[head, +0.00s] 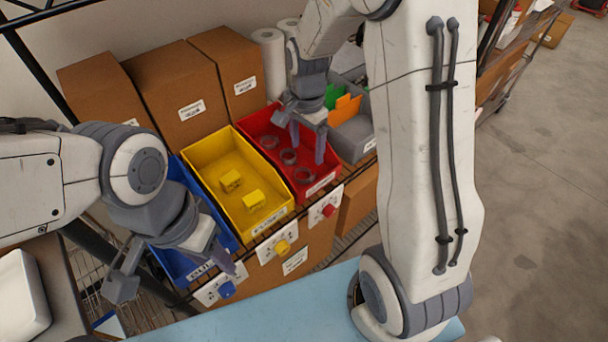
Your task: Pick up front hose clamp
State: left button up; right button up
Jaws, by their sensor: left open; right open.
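Three dark ring-shaped hose clamps lie in a row in the red bin (328,185). The front hose clamp (304,176) is nearest the bin's labelled front wall. Behind it are the middle clamp (288,157) and the back clamp (269,142). My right gripper (307,150) is open and empty, pointing down over the red bin. Its fingers show just right of the middle clamp and behind the front clamp. Its exact height above them is hard to tell. My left gripper (178,278) is open and empty in front of the blue bin (177,264).
A yellow bin (197,160) with yellow blocks stands left of the red bin. A grey bin (354,142) with green and orange pieces stands right. Cardboard boxes (168,90) and white rolls (270,60) are behind. A light blue surface (270,310) is in front.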

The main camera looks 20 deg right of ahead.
aim_at(304, 175)
jog(key=f, duration=0.9)
jog(key=shift+a, duration=0.3)
jog(key=c, duration=1.1)
